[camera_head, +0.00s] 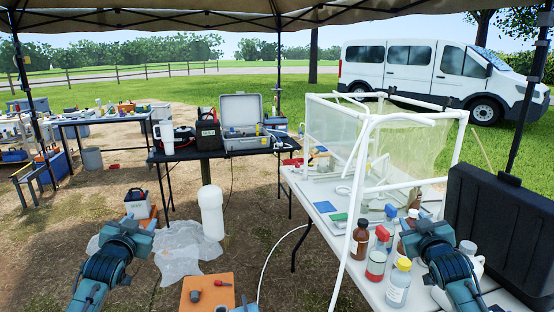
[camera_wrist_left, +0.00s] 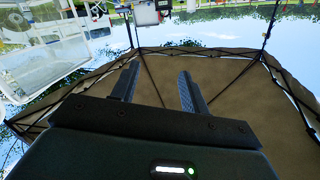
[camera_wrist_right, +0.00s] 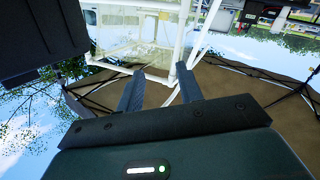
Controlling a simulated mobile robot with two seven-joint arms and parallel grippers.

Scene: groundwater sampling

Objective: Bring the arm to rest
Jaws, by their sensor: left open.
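My left gripper (camera_head: 128,226) is raised at the lower left of the head view, over bare ground and a crumpled plastic sheet. In the left wrist view its two fingers (camera_wrist_left: 158,88) stand apart with nothing between them. My right gripper (camera_head: 426,222) is at the lower right of the head view, in front of the white table's bottles and the black case. In the right wrist view its two fingers (camera_wrist_right: 159,88) stand apart with nothing between them.
The white table (camera_head: 318,215) carries a white pipe frame with clear sheeting (camera_head: 420,145) and several bottles, including a red-labelled one (camera_head: 377,262). A black case (camera_head: 495,220) stands at right. A white cylinder (camera_head: 211,212) and an orange box (camera_head: 208,290) are between the arms.

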